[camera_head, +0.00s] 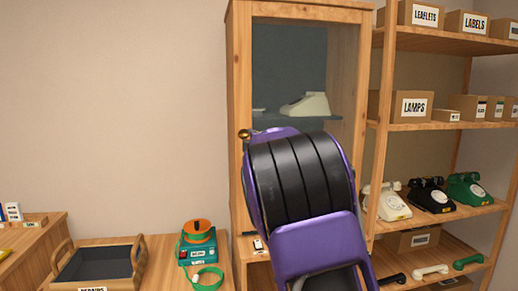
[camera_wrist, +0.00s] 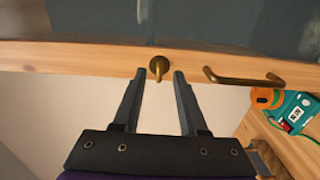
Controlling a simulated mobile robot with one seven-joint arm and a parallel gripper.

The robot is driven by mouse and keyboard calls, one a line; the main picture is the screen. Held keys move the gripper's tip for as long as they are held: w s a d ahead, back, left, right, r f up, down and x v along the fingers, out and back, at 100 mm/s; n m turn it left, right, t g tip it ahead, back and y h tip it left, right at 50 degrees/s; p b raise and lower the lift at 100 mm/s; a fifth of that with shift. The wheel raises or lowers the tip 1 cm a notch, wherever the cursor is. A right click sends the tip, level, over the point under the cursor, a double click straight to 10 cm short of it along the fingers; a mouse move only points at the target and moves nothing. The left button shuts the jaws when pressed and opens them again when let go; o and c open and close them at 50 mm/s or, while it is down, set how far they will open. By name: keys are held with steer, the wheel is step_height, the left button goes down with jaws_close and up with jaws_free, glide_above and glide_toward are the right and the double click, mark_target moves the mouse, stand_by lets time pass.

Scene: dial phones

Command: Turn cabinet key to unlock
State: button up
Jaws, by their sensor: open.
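The brass key (camera_wrist: 158,67) sits in the wooden door frame of the cabinet (camera_wrist: 60,58), seen in the wrist view. My gripper (camera_wrist: 159,74) is open, with its two dark fingertips on either side of the key's head. Gaps show on both sides, so neither finger visibly touches it. A brass bar handle (camera_wrist: 243,80) is on the same frame, right of the key in this view. In the head view the tall glass-fronted cabinet (camera_head: 238,60) stands behind my purple and black arm, which hides my gripper. A small brass part (camera_head: 244,134) shows at the door's left edge.
A beige phone (camera_head: 305,105) is behind the cabinet glass. Shelves (camera_head: 440,125) with boxes and several phones stand close on the right. A teal device with an orange reel (camera_head: 197,245) and a dark-lined tray (camera_head: 95,265) sit at lower left.

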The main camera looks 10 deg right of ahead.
steer(key=s, duration=1.3)
steer(key=shift+s, duration=0.35)
